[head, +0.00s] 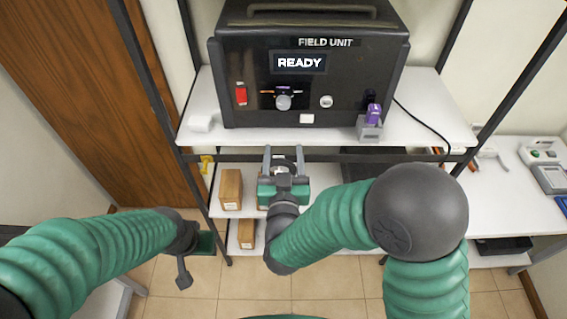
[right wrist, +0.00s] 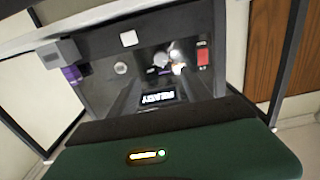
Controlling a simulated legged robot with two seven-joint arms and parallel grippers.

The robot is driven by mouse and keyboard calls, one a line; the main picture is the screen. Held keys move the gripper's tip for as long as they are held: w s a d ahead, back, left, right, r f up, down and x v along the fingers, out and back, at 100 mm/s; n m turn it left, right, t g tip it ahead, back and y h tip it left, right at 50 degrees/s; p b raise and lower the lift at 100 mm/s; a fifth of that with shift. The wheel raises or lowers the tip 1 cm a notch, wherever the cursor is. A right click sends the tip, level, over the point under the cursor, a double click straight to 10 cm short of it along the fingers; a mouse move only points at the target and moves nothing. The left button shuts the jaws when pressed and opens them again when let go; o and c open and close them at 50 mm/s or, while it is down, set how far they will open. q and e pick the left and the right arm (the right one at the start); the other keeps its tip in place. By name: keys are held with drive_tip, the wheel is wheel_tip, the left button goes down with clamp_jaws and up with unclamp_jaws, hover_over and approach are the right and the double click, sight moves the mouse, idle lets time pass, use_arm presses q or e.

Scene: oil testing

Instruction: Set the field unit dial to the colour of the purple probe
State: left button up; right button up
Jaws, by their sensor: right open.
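The black field unit (head: 310,75) stands on the upper shelf with its screen reading READY. Its dial (head: 283,101) is a small grey knob under an arc of coloured marks; its setting is too small to read. The purple probe (head: 374,113) stands in a grey holder (head: 369,131) at the unit's lower right. My right gripper (head: 284,152) is open and empty, below and in front of the dial, apart from it. The right wrist view shows the dial (right wrist: 161,60) and purple probe (right wrist: 73,74) upside down. My left gripper (head: 194,262) is low at left, its jaws unclear.
A red switch (head: 241,95) and a round white button (head: 326,101) flank the dial. The upper shelf (head: 430,125) has a front edge just above my right gripper. Brown boxes (head: 231,188) sit on the lower shelves. A side table (head: 500,200) with instruments is at right.

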drive_tip(key=s, duration=0.3)
drive_tip(key=shift+a, duration=0.15)
idle(0.4)
drive_tip(key=shift+b, duration=0.3)
